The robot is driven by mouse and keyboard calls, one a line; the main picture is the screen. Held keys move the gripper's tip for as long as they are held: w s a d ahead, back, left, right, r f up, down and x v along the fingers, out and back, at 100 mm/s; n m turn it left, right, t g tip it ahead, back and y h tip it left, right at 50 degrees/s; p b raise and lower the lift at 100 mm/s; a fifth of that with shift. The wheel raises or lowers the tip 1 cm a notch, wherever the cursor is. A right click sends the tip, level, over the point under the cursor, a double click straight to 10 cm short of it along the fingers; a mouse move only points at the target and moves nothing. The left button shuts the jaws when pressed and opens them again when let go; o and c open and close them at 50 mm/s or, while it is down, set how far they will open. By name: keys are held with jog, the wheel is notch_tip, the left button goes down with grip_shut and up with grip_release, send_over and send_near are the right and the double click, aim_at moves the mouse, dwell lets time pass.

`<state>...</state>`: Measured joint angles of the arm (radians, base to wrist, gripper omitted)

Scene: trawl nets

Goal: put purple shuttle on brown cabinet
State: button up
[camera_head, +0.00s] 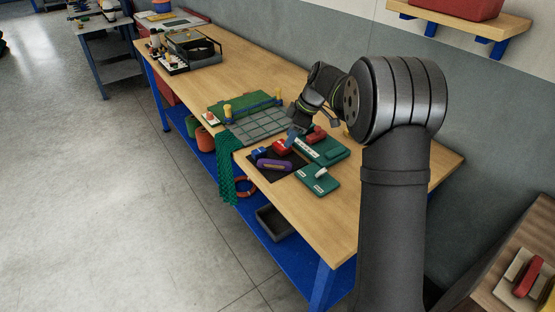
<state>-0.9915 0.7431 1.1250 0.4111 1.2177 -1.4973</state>
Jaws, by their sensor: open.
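The purple shuttle (273,165) lies on a dark mat (290,160) near the front edge of the wooden workbench. A blue piece sits to its left and a red piece behind it. My gripper (299,125) is above the bench, behind and to the right of the purple shuttle, and apart from it. It is open; its fingers are small in this view and hard to make out. The brown cabinet (493,262) stands at the lower right, only partly in frame. A red piece on a pale block (524,277) rests on its top.
Green boards (319,180) with pieces lie right of the mat. A green cutting mat and grey grid (250,122) lie behind it. A green net (228,170) hangs over the front edge. A black tray (195,50) stands at the far end. Bare wood lies between.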

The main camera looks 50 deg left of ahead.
send_near(272, 161)
jog(key=x, duration=0.3)
jog(key=shift+a+f, duration=0.2)
jog(key=shift+f, duration=0.05)
jog(key=shift+x, duration=2.65)
jog(key=shift+s+d+f, duration=0.15)
jog(key=shift+f, duration=0.1)
jog(key=shift+c, duration=0.4)
grip_shut()
